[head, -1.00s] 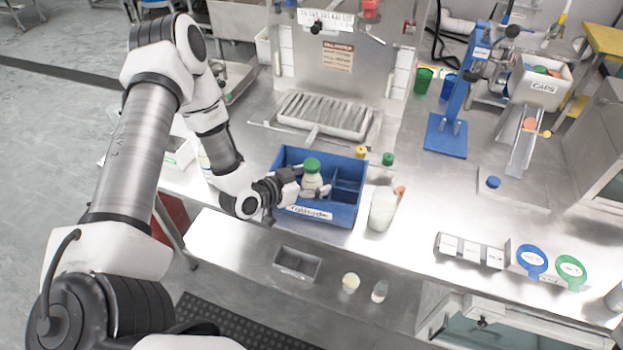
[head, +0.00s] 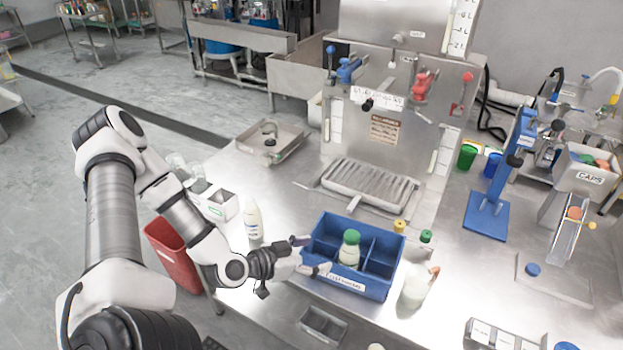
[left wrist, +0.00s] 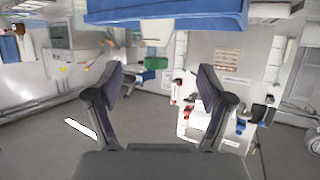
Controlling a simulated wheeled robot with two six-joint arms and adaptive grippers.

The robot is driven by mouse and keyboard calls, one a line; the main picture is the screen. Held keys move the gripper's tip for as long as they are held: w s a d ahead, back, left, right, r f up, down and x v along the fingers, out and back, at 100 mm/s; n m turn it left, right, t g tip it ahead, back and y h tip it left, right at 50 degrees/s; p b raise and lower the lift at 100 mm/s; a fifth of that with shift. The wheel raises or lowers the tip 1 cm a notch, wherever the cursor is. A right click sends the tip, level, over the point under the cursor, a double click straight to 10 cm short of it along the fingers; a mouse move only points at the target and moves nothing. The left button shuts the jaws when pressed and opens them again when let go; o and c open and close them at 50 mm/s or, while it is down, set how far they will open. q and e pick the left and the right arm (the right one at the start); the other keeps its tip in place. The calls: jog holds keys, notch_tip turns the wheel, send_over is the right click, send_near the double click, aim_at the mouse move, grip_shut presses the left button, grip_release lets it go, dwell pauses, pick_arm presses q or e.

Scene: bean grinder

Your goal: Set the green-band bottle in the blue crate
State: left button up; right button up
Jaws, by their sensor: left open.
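The blue crate (head: 378,291) stands on the steel counter in the head view. A pale bottle with a green cap (head: 349,249) stands upright in one of its left compartments. The cap hides most of its shoulder, and the crate's front wall hides its base, so I cannot make out a band. My left gripper (head: 314,256) is open and empty at the crate's left side, apart from the bottle. In the left wrist view its two spread fingers (left wrist: 160,88) have nothing between them, and a blue crate wall (left wrist: 165,12) crosses the top. My right gripper is not in view.
A white bottle (head: 253,222) stands left of the crate. A white jug (head: 414,289), a green-capped bottle (head: 425,242) and a yellow-capped one (head: 399,227) stand close on its right. A drip tray (head: 368,187) lies behind, and a blue press stand (head: 487,215) farther right.

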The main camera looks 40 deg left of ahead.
pick_arm(q)
jog(key=s+d+f+n+g+y, duration=0.2)
jog(key=s+d+f+g, duration=0.45)
jog(key=s, duration=0.25)
jog(key=s+d+f+n+g+y, duration=0.2)
jog(key=s+d+f+g, duration=0.3)
jog(key=s+f+g, duration=0.3)
notch_tip(320, 180, down, 6)
jog(key=t+b, duration=0.1)
jog(key=b, duration=0.5)
jog(key=shift+a+b, duration=0.25)
jog(key=shift+b, duration=0.1)
jog(key=shift+s+t, duration=0.1)
jog(key=shift+t, duration=0.15)
